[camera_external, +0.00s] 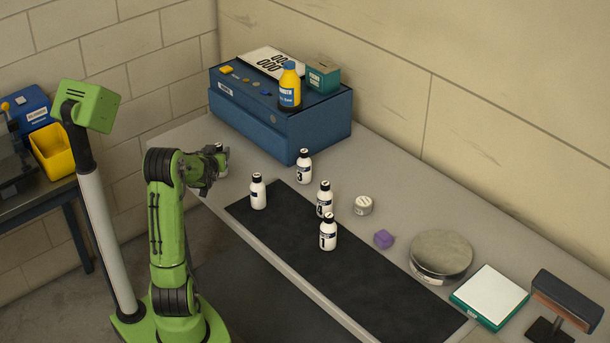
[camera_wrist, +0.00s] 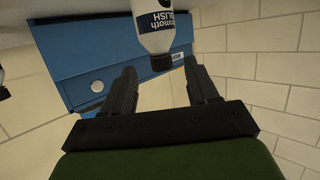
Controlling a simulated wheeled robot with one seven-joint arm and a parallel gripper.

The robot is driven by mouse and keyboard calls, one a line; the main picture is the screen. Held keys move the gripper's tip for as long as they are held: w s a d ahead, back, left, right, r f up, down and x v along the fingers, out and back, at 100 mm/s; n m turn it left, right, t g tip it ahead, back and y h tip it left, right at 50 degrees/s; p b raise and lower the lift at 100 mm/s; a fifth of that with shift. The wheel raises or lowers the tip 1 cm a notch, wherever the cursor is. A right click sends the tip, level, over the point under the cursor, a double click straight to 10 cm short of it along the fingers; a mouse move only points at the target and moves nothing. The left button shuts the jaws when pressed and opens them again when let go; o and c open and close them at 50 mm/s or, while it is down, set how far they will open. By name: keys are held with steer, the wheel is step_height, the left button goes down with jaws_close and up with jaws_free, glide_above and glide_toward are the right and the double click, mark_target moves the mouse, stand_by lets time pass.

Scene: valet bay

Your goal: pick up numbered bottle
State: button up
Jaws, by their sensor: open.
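A blue case (camera_external: 285,125) at the back holds a yellow-and-blue bottle (camera_external: 289,87) and a teal box (camera_external: 323,77). A small white pot (camera_external: 363,205), purple block (camera_external: 383,239), round grey disc (camera_external: 441,253) and white-topped scale (camera_external: 489,296) line the right. The mat's front is bare.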

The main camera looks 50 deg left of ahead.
mark_target(218, 146)
steer(key=x, duration=0.7)
steer(key=shift+s+f, duration=0.1)
steer(key=shift+f, duration=0.1)
steer(key=shift+s+r, duration=0.1)
jaws_close()
step_height(218, 146, up, 10)
steer(key=p, duration=0.2)
